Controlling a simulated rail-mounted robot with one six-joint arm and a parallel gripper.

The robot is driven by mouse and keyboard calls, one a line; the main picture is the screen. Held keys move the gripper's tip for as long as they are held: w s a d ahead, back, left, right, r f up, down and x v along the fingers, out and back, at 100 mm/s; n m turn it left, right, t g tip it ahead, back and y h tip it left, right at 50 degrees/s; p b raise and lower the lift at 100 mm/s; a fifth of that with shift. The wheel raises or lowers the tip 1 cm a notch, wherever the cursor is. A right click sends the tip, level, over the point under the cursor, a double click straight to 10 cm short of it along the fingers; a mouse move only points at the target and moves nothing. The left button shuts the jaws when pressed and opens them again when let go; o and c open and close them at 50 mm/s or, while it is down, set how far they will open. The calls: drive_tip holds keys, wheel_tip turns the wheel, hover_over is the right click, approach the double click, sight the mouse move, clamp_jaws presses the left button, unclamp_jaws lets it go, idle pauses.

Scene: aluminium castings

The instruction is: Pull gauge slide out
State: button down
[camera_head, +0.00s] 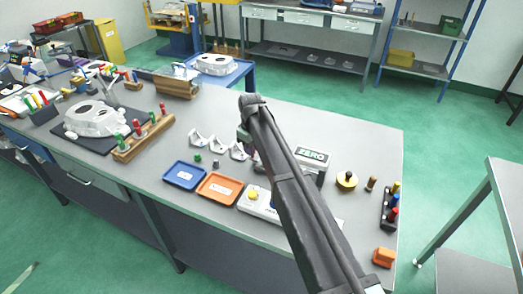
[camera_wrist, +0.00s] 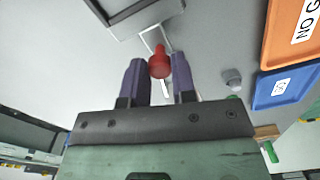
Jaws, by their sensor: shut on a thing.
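My gripper (camera_wrist: 160,72) shows in the wrist view with its two purple fingers on either side of a red knob (camera_wrist: 159,62), shut on it. The knob looks like the handle of the gauge slide, but the slide's body cannot be made out. A thin white frame and a pale strip show behind the knob. In the head view my gripper (camera_head: 243,140) is low over the bench beside the white brackets, mostly hidden by my arm. The block marked ZERO (camera_head: 312,155) stands right of my arm, partly covered by it.
A blue tray (camera_head: 185,176) and an orange tray (camera_head: 217,188) lie left of my arm. White brackets (camera_head: 201,143) stand behind them. The back right bench top is clear.

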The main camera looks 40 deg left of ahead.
drive_tip(key=shift+a, duration=0.2)
drive_tip(key=c, duration=0.9)
unclamp_jaws()
drive_tip(key=shift+s+a, duration=0.1)
wheel_tip(320, 180, up, 11)
drive_tip(key=p, duration=1.1)
drive_tip(key=shift+f, duration=0.1)
